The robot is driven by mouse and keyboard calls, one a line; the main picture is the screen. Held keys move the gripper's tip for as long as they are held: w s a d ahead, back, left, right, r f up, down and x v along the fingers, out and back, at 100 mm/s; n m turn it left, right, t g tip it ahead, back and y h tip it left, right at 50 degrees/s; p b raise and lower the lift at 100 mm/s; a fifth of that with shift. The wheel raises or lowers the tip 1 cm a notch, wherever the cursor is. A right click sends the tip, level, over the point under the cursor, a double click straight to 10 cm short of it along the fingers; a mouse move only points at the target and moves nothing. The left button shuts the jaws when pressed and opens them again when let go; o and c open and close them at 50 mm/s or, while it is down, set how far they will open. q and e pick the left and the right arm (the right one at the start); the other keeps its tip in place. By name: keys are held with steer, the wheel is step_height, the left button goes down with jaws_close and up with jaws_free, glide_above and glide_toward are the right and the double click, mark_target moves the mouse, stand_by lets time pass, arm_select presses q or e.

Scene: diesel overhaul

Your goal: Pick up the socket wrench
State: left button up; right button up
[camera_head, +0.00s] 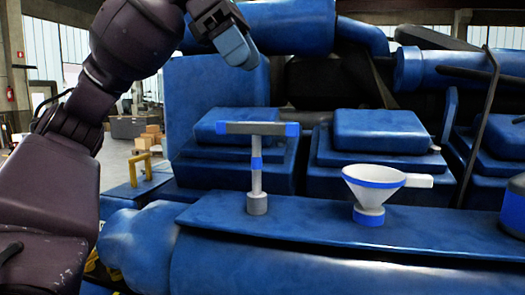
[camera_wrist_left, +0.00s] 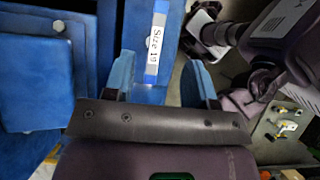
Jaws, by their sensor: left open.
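The socket wrench (camera_head: 256,172) stands upright on a blue engine ledge in the head view. It is a grey T-shape with blue bands on the handle ends and the shaft, and a grey socket at its foot. My left gripper (camera_head: 236,45) hangs above the wrench's T-handle, slightly to its left in the picture, clearly apart from it. In the left wrist view the left gripper (camera_wrist_left: 158,84) has its two blue fingers spread with nothing held between them. My right gripper is not visible.
A white and blue funnel (camera_head: 372,190) stands on the same blue ledge (camera_head: 305,222), right of the wrench. Blue engine blocks (camera_head: 380,132) rise behind both.

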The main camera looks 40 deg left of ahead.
arm_select(q)
steer(key=shift+s+a+f+g+y, duration=0.4)
steer(key=shift+a+f+y, duration=0.1)
steer(key=shift+y, duration=0.1)
steer(key=shift+f, duration=0.3)
glide_above(257, 129)
steer(key=a, duration=0.2)
steer(key=f, duration=0.4)
steer(key=shift+s+a+b, duration=0.15)
steer(key=shift+s+b, duration=0.1)
steer(key=shift+b, duration=0.15)
steer(key=shift+a+x, duration=0.2)
steer(key=shift+x, duration=1)
steer(key=shift+a+x, duration=0.15)
steer(key=shift+x, duration=1.85)
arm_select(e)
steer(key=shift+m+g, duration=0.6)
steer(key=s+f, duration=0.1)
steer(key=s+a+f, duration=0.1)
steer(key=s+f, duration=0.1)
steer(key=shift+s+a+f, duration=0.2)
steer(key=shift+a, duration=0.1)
arm_select(q)
jaws_close()
